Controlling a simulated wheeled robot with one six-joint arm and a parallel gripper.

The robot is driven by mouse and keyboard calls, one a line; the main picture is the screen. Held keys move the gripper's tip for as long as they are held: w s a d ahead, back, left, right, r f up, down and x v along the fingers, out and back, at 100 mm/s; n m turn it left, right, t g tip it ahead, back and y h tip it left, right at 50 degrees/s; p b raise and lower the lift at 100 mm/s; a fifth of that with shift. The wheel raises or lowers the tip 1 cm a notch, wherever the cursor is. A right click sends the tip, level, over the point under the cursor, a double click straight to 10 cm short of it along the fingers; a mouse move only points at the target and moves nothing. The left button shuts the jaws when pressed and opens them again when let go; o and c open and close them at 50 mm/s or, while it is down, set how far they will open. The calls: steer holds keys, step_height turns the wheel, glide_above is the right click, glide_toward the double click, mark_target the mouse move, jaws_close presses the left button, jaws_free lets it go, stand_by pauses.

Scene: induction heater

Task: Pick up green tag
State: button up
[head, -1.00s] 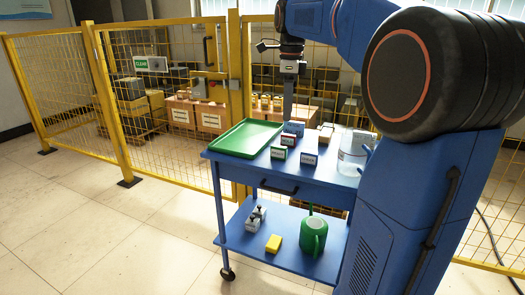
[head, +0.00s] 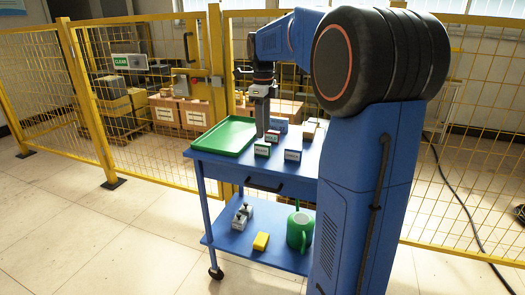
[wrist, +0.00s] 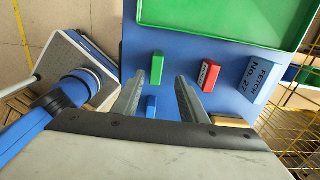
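The green tag (head: 262,149) stands upright near the front edge of the blue cart top. In the wrist view the green tag (wrist: 157,68) appears between and just beyond the fingertips. My gripper (head: 262,131) points down over the cart, close to the tags. In the wrist view my gripper (wrist: 160,80) has its two fingers apart with nothing held. A blue tag (wrist: 151,105) shows between the fingers, nearer the palm. A red tag (wrist: 210,75) stands to the right of the fingers. Contact with the green tag cannot be told.
A green tray (head: 225,138) lies left on the cart (head: 245,175). A blue box marked FETCH No. 27 (wrist: 258,80) stands beside the red tag. A yellow fence (head: 215,60) stands behind.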

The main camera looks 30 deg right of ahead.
mark_target(263, 143)
steer(key=shift+s+a+f, duration=0.15)
steer(key=shift+f, duration=1.6)
steer(key=shift+s+a+f, duration=0.1)
steer(key=shift+f, duration=1.6)
jaws_close()
